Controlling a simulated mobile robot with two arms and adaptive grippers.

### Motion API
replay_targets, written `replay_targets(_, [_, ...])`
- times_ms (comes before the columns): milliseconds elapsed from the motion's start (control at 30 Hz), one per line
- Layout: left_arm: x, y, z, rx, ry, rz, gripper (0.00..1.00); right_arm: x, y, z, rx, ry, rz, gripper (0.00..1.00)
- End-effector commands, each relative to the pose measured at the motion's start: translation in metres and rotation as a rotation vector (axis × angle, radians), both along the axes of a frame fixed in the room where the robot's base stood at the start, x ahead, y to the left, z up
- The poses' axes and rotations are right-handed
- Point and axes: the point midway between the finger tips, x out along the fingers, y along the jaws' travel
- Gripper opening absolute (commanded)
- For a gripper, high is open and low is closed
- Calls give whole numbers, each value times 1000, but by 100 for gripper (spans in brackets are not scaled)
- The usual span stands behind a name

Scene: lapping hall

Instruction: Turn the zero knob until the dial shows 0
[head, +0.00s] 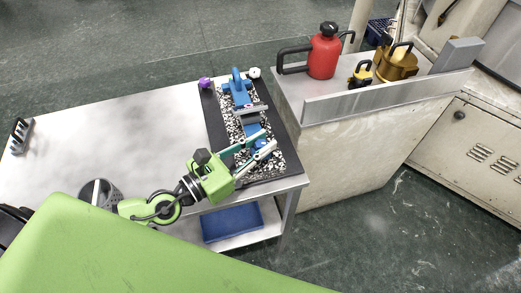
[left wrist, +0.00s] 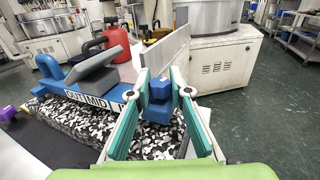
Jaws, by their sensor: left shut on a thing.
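A blue measuring fixture (head: 236,96) stands on a black-and-white speckled slab (head: 281,165) at the table's right end. In the left wrist view, the fixture (left wrist: 48,70) carries a white strip with black letters reading OUT and MID (left wrist: 82,98). My left gripper (head: 262,146) reaches in over the near part of the slab. Its teal fingers are shut on a blue block-like part (left wrist: 160,90), which also shows between them in the head view (head: 260,145). I cannot tell for certain that this part is the zero knob. No dial face or reading can be made out.
A purple object (head: 205,83) and a small white object (head: 254,72) lie near the fixture. A red can (head: 323,55) and brass-coloured vessel (head: 397,63) stand on the bench behind. A blue tray (head: 232,222) is on the lower shelf. The table's left part is mostly clear.

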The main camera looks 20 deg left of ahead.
Motion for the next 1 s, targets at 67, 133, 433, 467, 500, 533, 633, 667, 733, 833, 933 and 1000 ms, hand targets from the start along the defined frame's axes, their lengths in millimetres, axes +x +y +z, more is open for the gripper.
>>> replay_targets(67, [0, 0, -1, 1, -3, -13, 0, 0, -1, -6, -1, 0, 0, 31])
replay_targets(133, [0, 0, 0, 1, -3, -19, 0, 0, -1, -7, -2, 0, 0, 31])
replay_targets(433, [0, 0, 2, -1, -3, -23, 0, 0, -3, -6, -3, -1, 1, 31])
replay_targets(467, [0, 0, 2, -1, -3, -23, 0, 0, -3, -6, -3, -1, 1, 31])
replay_targets(500, [0, 0, 2, -1, -3, -22, 0, 0, -3, -6, -3, -1, 1, 31])
replay_targets(533, [0, 0, 2, -1, -3, -22, 0, 0, -3, -6, -3, -1, 1, 31])
replay_targets(633, [0, 0, 2, -1, -3, -22, 37, 1, -3, -6, -3, -1, 1, 31])
replay_targets(667, [0, 0, 2, -1, -3, -22, 37, 1, -2, -6, -3, -1, 1, 31])
replay_targets(733, [0, 0, 1, 0, -2, -22, 37, 1, -2, -6, -3, -1, 1, 31])
replay_targets(833, [0, 0, 1, 0, -2, -22, 37, 1, -2, -7, -3, -1, 1, 31])
replay_targets(933, [0, 0, 1, -1, -1, -22, 37, 1, -3, -7, -3, -2, 2, 31])
replay_targets(1000, [-1, 1, 0, 1, 1, -22, 37, 2, -3, -7, -3, -3, 3, 31])
